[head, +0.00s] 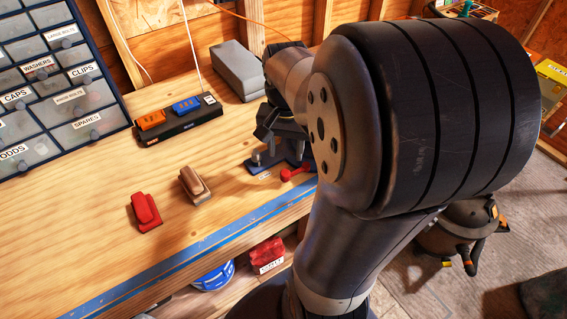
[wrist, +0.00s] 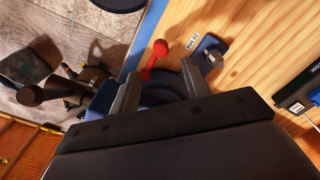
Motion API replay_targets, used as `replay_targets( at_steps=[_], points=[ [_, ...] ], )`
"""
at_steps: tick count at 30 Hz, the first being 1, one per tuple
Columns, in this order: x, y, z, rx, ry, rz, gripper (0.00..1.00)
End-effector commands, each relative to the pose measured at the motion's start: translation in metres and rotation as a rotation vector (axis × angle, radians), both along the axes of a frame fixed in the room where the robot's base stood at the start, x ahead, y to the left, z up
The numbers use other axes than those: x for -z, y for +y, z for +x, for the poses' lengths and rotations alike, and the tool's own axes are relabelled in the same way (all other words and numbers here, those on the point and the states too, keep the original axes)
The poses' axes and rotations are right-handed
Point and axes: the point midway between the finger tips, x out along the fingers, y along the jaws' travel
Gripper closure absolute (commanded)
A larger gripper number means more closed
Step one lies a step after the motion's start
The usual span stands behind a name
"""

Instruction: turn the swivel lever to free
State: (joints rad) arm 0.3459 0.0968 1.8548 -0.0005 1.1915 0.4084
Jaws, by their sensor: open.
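The red swivel lever (wrist: 160,48) has a round knob and short arm, and lies just past and between my fingertips in the wrist view. My gripper (wrist: 161,70) is open, with one finger on each side of the lever's line; I cannot tell if either touches it. The lever's blue base (wrist: 208,48) shows beside a small white label, too small to read surely. In the head view the red lever (head: 298,172) sticks out right of the base near the bench's front edge. My arm hides much of the base there.
A red block (head: 146,211) and a wooden-topped block (head: 193,185) lie on the bench to the left. A black switch box (head: 178,121) and a grey box (head: 237,70) stand behind. Drawers (head: 58,70) fill the back left. The bench front left is clear.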

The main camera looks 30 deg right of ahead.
Motion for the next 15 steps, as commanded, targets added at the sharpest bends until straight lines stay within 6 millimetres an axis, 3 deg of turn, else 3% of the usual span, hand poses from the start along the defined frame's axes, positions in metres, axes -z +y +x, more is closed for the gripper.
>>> replay_targets(
  at_steps=[9, 15],
  points=[
    [0.060, 0.001, -0.001, -0.002, 0.004, 0.002, 0.55],
    [0.078, 0.001, 0.000, -0.003, 0.001, 0.001, 0.55]
  ],
)
